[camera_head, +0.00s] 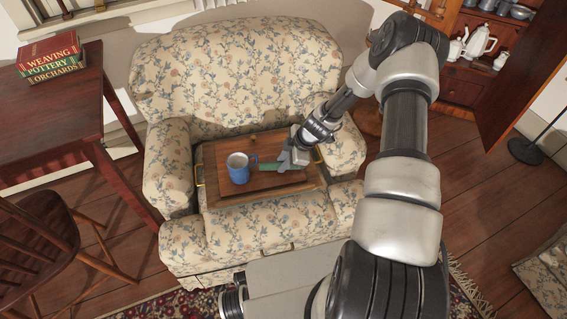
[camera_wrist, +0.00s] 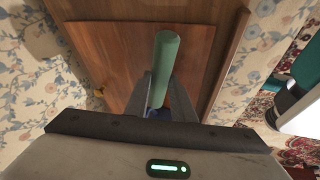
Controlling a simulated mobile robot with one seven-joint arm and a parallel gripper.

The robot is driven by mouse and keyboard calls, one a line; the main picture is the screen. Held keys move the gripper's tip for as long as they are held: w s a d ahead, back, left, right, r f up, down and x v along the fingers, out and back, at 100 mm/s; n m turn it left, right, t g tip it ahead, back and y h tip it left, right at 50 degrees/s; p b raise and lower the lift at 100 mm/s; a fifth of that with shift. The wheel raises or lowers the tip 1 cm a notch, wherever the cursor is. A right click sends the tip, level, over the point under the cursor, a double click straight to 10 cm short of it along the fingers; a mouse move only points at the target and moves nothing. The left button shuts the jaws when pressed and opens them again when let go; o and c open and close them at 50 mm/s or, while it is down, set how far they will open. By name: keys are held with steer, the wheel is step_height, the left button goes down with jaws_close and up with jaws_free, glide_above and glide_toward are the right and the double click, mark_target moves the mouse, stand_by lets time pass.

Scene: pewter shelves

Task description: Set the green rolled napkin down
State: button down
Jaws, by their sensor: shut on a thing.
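The green rolled napkin (camera_wrist: 165,56) is held between the fingers of my gripper (camera_wrist: 161,92) in the wrist view. In the head view the napkin (camera_head: 270,167) shows as a small green strip at the tip of my gripper (camera_head: 284,166), over a wooden tray (camera_head: 222,201). My gripper is shut on the napkin. I cannot tell whether the napkin touches the board in the tray. A blue mug (camera_head: 238,172) stands on the tray just left of the napkin. In the wrist view a bit of blue shows behind the fingers, mostly hidden.
The tray rests on a floral armchair (camera_head: 240,75) and has raised edges and brass handles. A dark table (camera_head: 60,100) with stacked books (camera_head: 50,57) stands at left, with a wooden chair (camera_head: 40,235) below it. An open cabinet (camera_head: 475,75) with crockery is at upper right.

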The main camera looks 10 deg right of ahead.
steer(key=shift+f, duration=0.2)
steer(key=c, duration=1.5)
jaws_free()
steer(key=shift+r, duration=0.1)
steer(key=shift+d+r, duration=0.15)
steer(key=shift+r, duration=0.3)
steer(key=p+v, duration=0.2)
steer(key=v, duration=0.9)
steer(key=shift+s+d+r+p, duration=0.1)
steer(key=shift+s+p, duration=0.05)
steer(key=shift+p, duration=0.15)
